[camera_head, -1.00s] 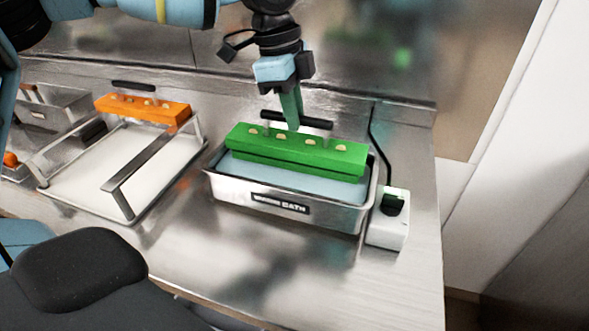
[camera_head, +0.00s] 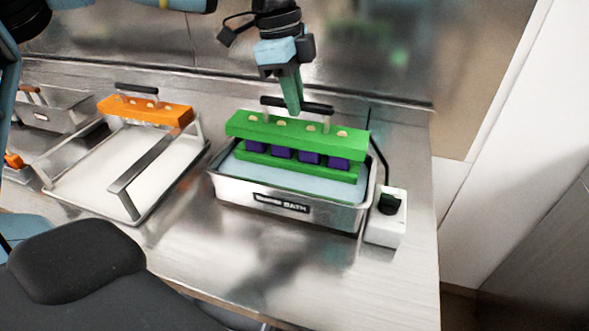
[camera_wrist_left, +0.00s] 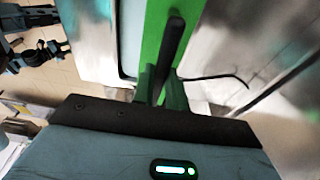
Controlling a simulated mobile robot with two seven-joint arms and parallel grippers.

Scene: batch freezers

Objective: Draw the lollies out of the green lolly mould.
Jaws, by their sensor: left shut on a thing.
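My left gripper (camera_head: 292,103) is shut on the dark handle (camera_head: 318,107) of the green lid (camera_head: 290,131), pointing down from above. The lid hangs raised over the green lolly mould (camera_head: 262,164), which sits in the steel warm bath (camera_head: 330,210). Several purple lollies (camera_head: 309,157) show between lid and mould, hanging under the lid; their lower ends are hidden in the mould. In the left wrist view the dark handle (camera_wrist_left: 172,48) runs between my fingers above the green lid (camera_wrist_left: 157,22). My right gripper is not in view.
An orange mould lid (camera_head: 150,111) with a handle stands on a rack (camera_head: 150,162) over a white-bottomed tray (camera_head: 150,180) at left. A white socket box (camera_head: 385,229) with a black cable stands right of the bath. The counter in front is clear.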

